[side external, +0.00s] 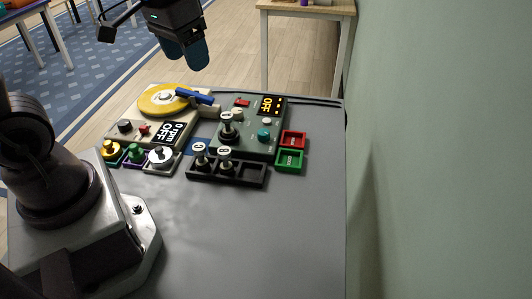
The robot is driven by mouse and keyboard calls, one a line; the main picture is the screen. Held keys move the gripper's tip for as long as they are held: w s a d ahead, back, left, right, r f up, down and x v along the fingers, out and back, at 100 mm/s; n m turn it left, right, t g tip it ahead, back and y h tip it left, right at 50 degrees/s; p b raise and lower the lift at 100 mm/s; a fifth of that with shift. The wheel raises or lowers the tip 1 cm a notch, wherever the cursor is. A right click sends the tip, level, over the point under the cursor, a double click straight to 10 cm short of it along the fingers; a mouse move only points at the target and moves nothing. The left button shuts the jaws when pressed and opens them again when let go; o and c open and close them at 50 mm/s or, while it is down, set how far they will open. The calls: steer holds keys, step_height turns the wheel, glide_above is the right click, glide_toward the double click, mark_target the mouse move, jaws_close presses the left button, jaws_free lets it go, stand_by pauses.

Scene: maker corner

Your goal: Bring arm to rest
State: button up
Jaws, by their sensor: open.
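My gripper (191,55) hangs in the air at the top of the side external view, above and behind the devices on the table. It is open, and I see nothing between its blue fingers. My arm's base stands on the left of the grey table (245,215). The link between base and gripper is partly out of the frame.
A beige device with a yellow disc (152,103) and a green-grey device (251,137) reading OFF stand at the table's back. A black rack (250,175) holds knobbed pieces. Red (293,140) and green (290,160) trays lie right. A green wall (440,150) borders the table.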

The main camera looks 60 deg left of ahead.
steer(key=s+d+r+m+t, duration=0.2)
steer(key=s+d+r+t, duration=0.1)
steer(key=s, duration=0.4)
steer(key=shift+d+r+t, duration=0.3)
steer(key=shift+d+r, duration=0.5)
steer(key=shift+r, duration=0.1)
